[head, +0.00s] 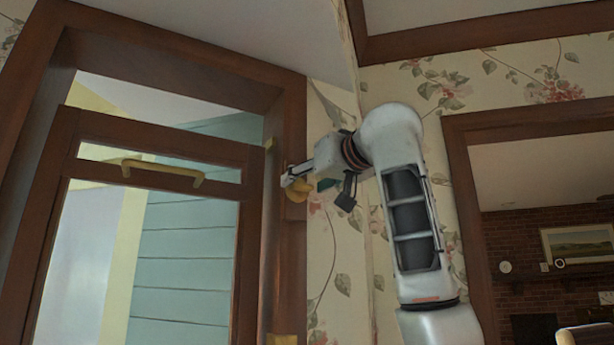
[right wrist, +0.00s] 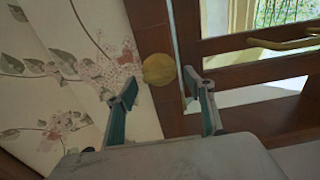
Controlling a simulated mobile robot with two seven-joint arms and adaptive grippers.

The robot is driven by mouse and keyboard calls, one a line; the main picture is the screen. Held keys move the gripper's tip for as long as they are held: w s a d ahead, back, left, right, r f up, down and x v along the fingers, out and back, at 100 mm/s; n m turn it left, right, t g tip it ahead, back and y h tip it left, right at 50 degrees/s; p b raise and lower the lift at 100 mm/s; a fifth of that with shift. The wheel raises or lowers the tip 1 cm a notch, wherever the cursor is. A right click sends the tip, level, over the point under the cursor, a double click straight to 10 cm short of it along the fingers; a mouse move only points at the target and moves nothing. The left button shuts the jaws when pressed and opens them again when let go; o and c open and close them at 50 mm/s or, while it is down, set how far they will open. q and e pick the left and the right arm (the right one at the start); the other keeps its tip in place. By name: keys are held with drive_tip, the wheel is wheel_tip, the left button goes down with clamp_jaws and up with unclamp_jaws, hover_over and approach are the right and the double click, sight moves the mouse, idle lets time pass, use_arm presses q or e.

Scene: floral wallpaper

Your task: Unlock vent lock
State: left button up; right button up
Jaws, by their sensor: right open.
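The round brass vent lock (head: 298,190) sits on the brown wooden frame, just right of the glazed vent. It shows as a yellow disc in the right wrist view (right wrist: 159,69). My right gripper (head: 288,178) is at the lock in the head view and covers part of it. In the right wrist view its two fingers (right wrist: 163,88) are spread apart, with the disc beyond and between their tips. Nothing is held, and I cannot tell whether a finger touches the lock. The vent (head: 110,142) has a brass bar handle (head: 160,171). My left gripper is not in view.
Floral-papered wall (head: 335,250) lies right of the frame (head: 290,130), close to my right arm. A small brass piece (head: 282,339) is lower on the frame. A wood-trimmed opening at right shows a brick wall (head: 530,230).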

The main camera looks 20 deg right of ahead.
drive_tip(key=shift+w, duration=0.25)
drive_tip(key=shift+c, duration=0.4)
drive_tip(key=c, duration=1)
drive_tip(key=shift+c, duration=0.2)
